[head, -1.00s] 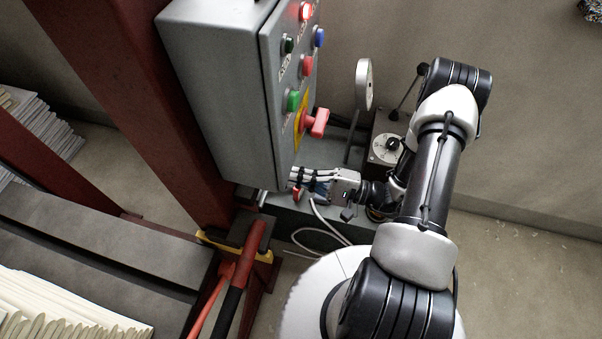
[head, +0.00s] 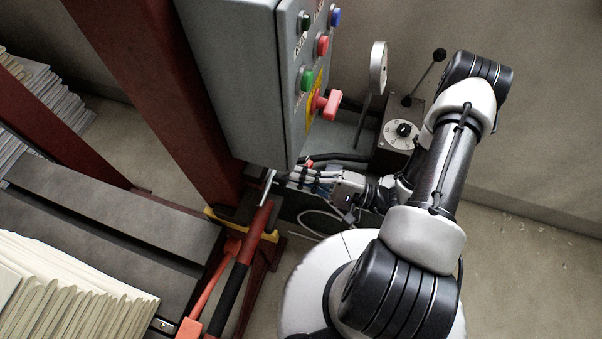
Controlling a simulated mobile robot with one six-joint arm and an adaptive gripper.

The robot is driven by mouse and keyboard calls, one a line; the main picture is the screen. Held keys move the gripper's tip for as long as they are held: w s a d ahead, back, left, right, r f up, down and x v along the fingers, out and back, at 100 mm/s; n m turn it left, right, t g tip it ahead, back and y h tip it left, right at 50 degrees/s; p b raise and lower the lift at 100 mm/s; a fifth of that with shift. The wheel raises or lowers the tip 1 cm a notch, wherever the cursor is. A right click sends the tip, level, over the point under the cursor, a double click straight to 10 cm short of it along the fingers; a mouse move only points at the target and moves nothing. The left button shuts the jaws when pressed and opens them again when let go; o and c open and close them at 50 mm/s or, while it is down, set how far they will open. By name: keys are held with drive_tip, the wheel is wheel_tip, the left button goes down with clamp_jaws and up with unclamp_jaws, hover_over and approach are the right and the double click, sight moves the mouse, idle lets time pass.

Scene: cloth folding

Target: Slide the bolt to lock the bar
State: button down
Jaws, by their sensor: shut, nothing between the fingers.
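A red bar (head: 257,232) with a black lower section (head: 233,288) runs diagonally at the lower centre of the head view. At its upper end stands a thin silver pin (head: 268,187), which may be the bolt; its mounting is too small to make out. My gripper (head: 292,177) reaches in from the right, just below the grey control box. Its fingers are shut and empty, pointing left at the silver pin. The fingertips are close to the pin, but I cannot tell whether they touch it. The box's lower edge is just above the fingers.
The grey control box (head: 235,75) with coloured buttons and a red emergency knob (head: 328,103) hangs above my gripper. A red post (head: 150,100) stands left of it. A dial unit (head: 398,140) with a black-knobbed lever is behind. Stacked paper (head: 75,285) lies at lower left.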

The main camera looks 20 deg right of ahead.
drive_tip(key=s+d+f, duration=0.2)
drive_tip(key=s+d, duration=0.1)
drive_tip(key=d, duration=0.7)
drive_tip(key=shift+d+f, duration=0.4)
drive_tip(key=s+a+r+n+g+h, duration=0.2)
drive_tip(key=r+n+h, duration=0.2)
drive_tip(key=r, duration=0.5)
drive_tip(key=s+a+r+n+g+h, duration=0.1)
drive_tip(key=s+a+r+n+h, duration=0.1)
drive_tip(key=r+h, duration=0.4)
drive_tip(key=s+a+r+n+g+h, duration=0.2)
drive_tip(key=a+r+n+h, duration=0.2)
drive_tip(key=r, duration=0.9)
drive_tip(key=shift+n+g+h, duration=0.3)
drive_tip(key=shift+n+h, duration=0.5)
drive_tip(key=shift+h, duration=0.3)
